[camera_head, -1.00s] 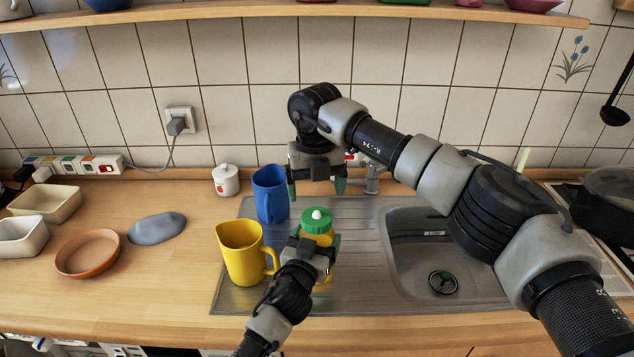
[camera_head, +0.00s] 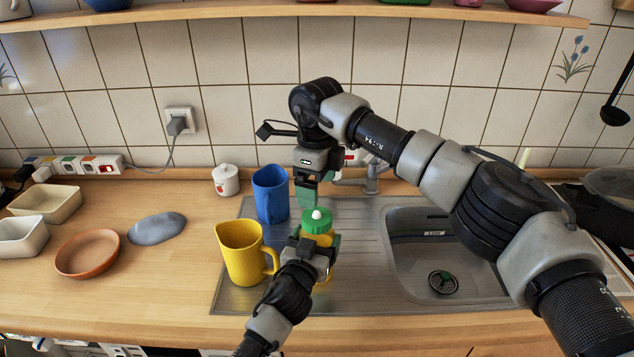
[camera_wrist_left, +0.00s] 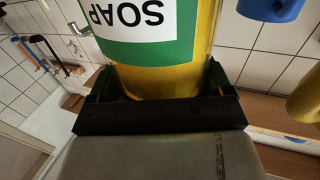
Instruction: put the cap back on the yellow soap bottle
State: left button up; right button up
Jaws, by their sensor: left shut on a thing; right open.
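The yellow soap bottle (camera_head: 323,239) stands upright at the left of the steel drainboard, partly hidden by my left gripper (camera_head: 318,250). That gripper is shut on the bottle's body; the left wrist view shows the bottle (camera_wrist_left: 158,84) with a green and white SOAP label between the fingers.
A yellow mug (camera_head: 240,255) stands close left of the bottle, with a blue mug (camera_head: 270,194) behind it. The sink basin (camera_head: 410,260) is to the right. A faucet (camera_head: 372,178) stands behind. The wooden counter (camera_head: 150,285) at front left is clear.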

aim_at(317, 212)
jog(key=shift+f, duration=4)
jog(key=shift+c, duration=0.3)
jog(key=c, duration=0.9)
jog(key=o, duration=1.1)
notch_tip(317, 212, up, 12)
jog(key=shift+r, duration=0.1)
pick_arm(q)
jog(key=o, duration=1.6)
